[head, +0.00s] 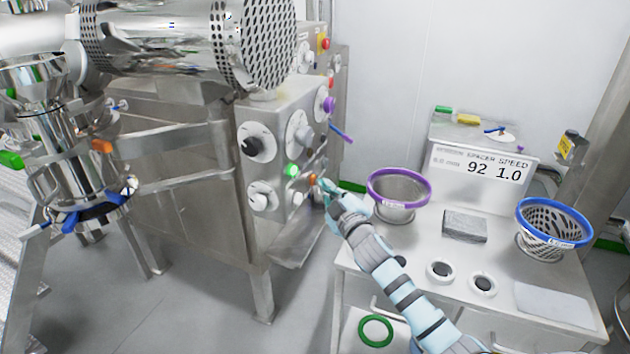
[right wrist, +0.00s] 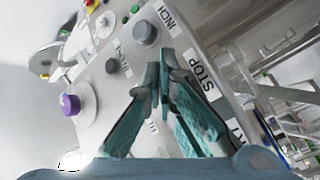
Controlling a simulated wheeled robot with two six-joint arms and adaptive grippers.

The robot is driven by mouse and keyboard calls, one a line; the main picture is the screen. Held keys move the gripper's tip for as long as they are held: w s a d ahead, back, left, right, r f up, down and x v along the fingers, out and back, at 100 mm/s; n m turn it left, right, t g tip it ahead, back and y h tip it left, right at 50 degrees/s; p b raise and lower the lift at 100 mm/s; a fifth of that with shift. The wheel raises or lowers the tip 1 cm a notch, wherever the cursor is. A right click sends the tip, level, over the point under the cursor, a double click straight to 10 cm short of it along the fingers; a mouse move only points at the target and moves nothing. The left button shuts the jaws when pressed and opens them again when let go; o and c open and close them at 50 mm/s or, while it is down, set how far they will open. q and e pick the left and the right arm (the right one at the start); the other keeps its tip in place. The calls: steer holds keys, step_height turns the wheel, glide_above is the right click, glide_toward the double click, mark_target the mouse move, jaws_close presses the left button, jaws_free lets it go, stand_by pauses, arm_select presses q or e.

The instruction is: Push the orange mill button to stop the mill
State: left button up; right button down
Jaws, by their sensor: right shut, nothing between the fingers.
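The orange mill button (head: 312,180) is on the front of the steel mill's control panel, to the right of a lit green button (head: 291,170). My right gripper (head: 324,186) is shut and empty, its fingertips at the panel close by the orange button. I cannot tell whether they touch it. In the right wrist view the closed fingertips (right wrist: 163,72) point at the panel beside a STOP label (right wrist: 201,76), and the orange button does not show there. My left gripper is not in view.
Dark and grey knobs (head: 257,146) and a purple knob (right wrist: 70,104) stick out of the panel. To the right, a bench holds a purple-rimmed sieve (head: 400,175), a blue-rimmed sieve (head: 553,222), a grey block (head: 465,226) and a display (head: 480,172). A red button (head: 323,43) sits behind.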

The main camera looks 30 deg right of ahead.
steer(key=shift+w+a, duration=0.2)
stand_by(0.4)
steer(key=shift+s+d, duration=0.5)
steer(key=shift+s, duration=0.25)
steer(key=s+d+b, duration=0.1)
steer(key=s, duration=0.1)
steer(key=s+d+b, duration=0.2)
stand_by(0.5)
steer(key=shift+a, duration=0.1)
stand_by(0.6)
